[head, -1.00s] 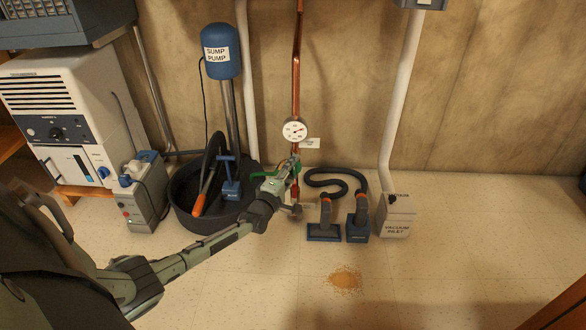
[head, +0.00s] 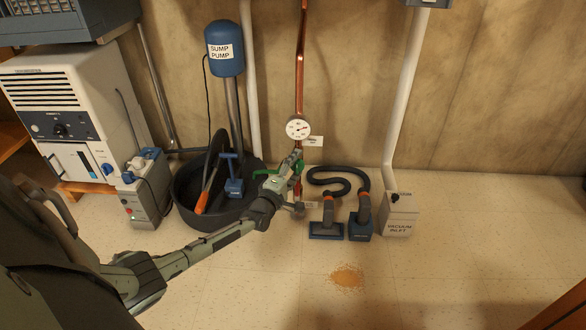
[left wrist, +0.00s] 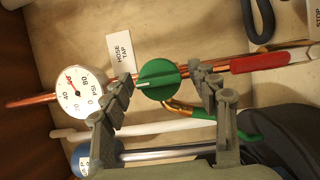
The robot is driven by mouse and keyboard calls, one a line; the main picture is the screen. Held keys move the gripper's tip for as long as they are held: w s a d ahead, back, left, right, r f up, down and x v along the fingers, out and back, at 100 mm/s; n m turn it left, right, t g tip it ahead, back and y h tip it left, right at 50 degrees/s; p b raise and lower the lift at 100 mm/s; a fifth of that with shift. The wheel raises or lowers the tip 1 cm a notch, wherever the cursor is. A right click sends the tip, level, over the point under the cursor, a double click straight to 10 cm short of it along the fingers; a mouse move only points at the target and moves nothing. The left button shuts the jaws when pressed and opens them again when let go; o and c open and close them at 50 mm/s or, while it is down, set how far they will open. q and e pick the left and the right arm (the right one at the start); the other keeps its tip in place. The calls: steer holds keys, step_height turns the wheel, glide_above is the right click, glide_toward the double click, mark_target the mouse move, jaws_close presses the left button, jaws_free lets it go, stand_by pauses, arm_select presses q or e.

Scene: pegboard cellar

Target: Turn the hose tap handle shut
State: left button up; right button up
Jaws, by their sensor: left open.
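The hose tap handle is a round green knob with a pale line across its face; it shows in the left wrist view (left wrist: 158,80) on the copper pipe. My left gripper (left wrist: 163,78) is open, with one finger on each side of the knob; I cannot tell whether either finger touches it. In the head view my left gripper (head: 289,173) is at the pipe below the gauge and largely hides the tap. A white label reading "HOSE TAP" (left wrist: 120,50) is beside the knob. My right gripper is not in view.
A pressure gauge (head: 298,128) sits on the pipe above the tap. A black tub (head: 190,216) with the sump pump (head: 225,50) stands to the left. A black hose with nozzles (head: 328,229) and the vacuum inlet box (head: 399,215) are to the right. The front floor is clear except for a brown patch (head: 347,278).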

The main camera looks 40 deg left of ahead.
arm_select(q)
steer(key=s+d, duration=0.1)
steer(key=s, duration=1)
steer(key=shift+s+d, duration=0.4)
